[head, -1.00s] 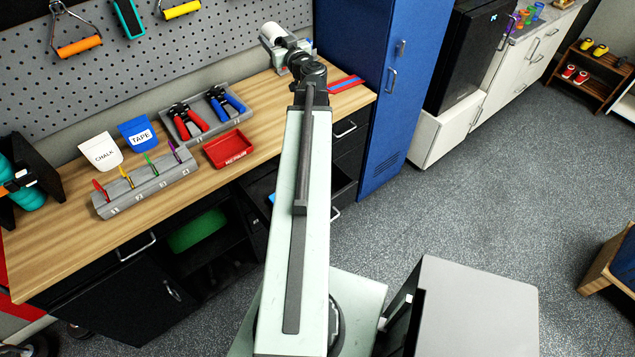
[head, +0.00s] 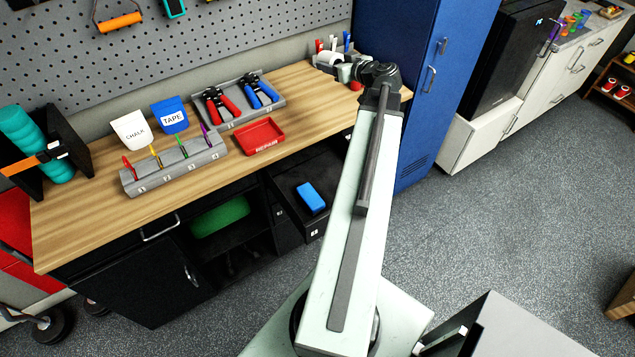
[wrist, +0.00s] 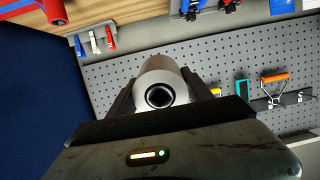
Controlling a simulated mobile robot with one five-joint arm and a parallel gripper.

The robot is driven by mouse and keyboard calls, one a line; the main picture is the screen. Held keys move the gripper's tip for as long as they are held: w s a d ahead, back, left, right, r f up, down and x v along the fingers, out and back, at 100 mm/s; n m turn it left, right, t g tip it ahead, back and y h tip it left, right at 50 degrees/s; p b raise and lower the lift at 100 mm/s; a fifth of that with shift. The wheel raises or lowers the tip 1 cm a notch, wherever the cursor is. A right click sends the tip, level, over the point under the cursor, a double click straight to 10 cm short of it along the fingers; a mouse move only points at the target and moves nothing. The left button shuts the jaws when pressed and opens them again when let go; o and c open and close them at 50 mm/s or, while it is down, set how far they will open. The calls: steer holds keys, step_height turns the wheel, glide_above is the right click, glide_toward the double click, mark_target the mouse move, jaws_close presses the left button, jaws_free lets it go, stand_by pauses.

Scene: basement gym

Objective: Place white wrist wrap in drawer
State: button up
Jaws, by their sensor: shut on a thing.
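The white wrist wrap (wrist: 160,82) is a pale roll with a dark hole, held between the two fingers of my gripper (wrist: 164,90) in the wrist view. In the head view the wrap (head: 327,59) shows small above the back right of the workbench, with my gripper (head: 343,68) partly hidden behind my arm. An open black drawer (head: 289,208) juts out from under the bench, left of my arm. A blue block-like item (head: 311,198) lies in it, with bare drawer floor around it.
The wooden workbench (head: 90,222) bears a red tray (head: 259,137), a grey holder with numbered slots (head: 173,163), chalk and tape pouches and red and blue hand grips. A blue locker (head: 410,90) stands close right of my arm. Grey floor is open at right.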

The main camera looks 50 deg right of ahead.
steer(key=a+f+n+g+y+b, duration=0.1)
steer(key=a+f+n+g+y, duration=0.1)
steer(key=f, duration=0.4)
steer(key=a+f+n+g+y+b, duration=0.2)
steer(key=f+y, duration=0.1)
steer(key=f, duration=0.3)
steer(key=s+a+f+n+g+b, duration=0.3)
steer(key=s+f+g, duration=0.2)
steer(key=s+f, duration=0.25)
steer(key=s+a+f+n+g+b, duration=0.3)
steer(key=s+f+n+g, duration=0.15)
steer(key=s+f, duration=0.3)
steer(key=shift+m+h, duration=0.4)
steer(key=shift+m, duration=0.05)
steer(key=f+b, duration=1)
steer(key=shift+w+a+f, duration=0.15)
steer(key=shift+w+f, duration=0.05)
steer(key=shift+w, duration=0.15)
steer(key=shift+r, duration=0.3)
jaws_close()
steer(key=o, duration=1.7)
jaws_free()
